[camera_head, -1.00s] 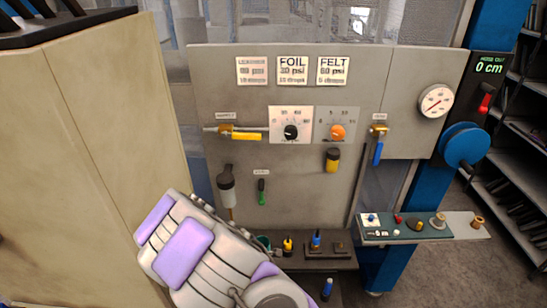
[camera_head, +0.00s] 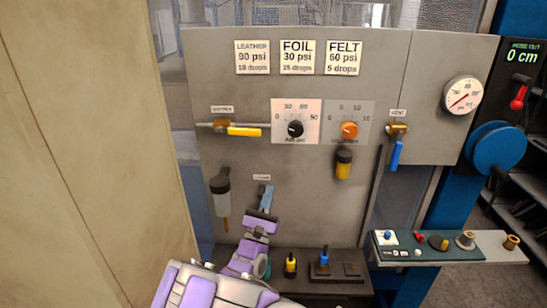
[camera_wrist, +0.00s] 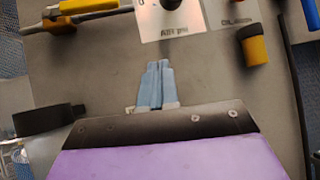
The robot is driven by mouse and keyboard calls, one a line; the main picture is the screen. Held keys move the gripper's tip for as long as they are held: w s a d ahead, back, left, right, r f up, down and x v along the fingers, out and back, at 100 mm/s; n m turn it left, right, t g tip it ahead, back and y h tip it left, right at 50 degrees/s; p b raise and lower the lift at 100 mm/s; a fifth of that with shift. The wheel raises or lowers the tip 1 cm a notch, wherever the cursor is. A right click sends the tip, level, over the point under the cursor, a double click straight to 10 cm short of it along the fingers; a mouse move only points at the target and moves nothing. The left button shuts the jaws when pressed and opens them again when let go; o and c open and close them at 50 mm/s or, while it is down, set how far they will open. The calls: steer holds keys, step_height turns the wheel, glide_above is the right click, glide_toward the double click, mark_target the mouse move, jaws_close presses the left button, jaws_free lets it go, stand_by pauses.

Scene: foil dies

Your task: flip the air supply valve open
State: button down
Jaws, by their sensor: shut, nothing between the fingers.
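The air supply valve (camera_head: 226,127) is on the left of the grey panel, a brass body on a horizontal pipe. Its yellow handle (camera_head: 244,132) lies horizontal, pointing right along the pipe. In the wrist view the yellow handle (camera_wrist: 90,6) is at the upper left, cut by the top edge. My gripper (camera_head: 267,190) is in front of the panel, below and slightly right of the valve, apart from it. Its blue fingers (camera_wrist: 156,75) are together, pointing up, with nothing between them.
A vent valve (camera_head: 397,142) with a blue handle hangs at the right. A black knob (camera_head: 295,129) and an orange knob (camera_head: 350,130) sit between the valves. A yellow-capped cylinder (camera_head: 343,164) and a grey-black cylinder (camera_head: 221,192) project below. A beige cabinet (camera_head: 90,160) stands left.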

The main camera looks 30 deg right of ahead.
steer(key=w+a+n+t+y, duration=0.3)
steer(key=a+t, duration=0.2)
steer(key=a, duration=0.1)
steer(key=b, duration=0.3)
glide_toward(244, 132)
steer(key=w+d+r, duration=0.2)
steer(key=w+d, duration=0.1)
steer(key=d, duration=0.2)
steer(key=shift+d+r+y, duration=0.1)
steer(key=shift+d+y, duration=0.2)
steer(key=shift+d, duration=0.45)
steer(key=shift+a, duration=0.1)
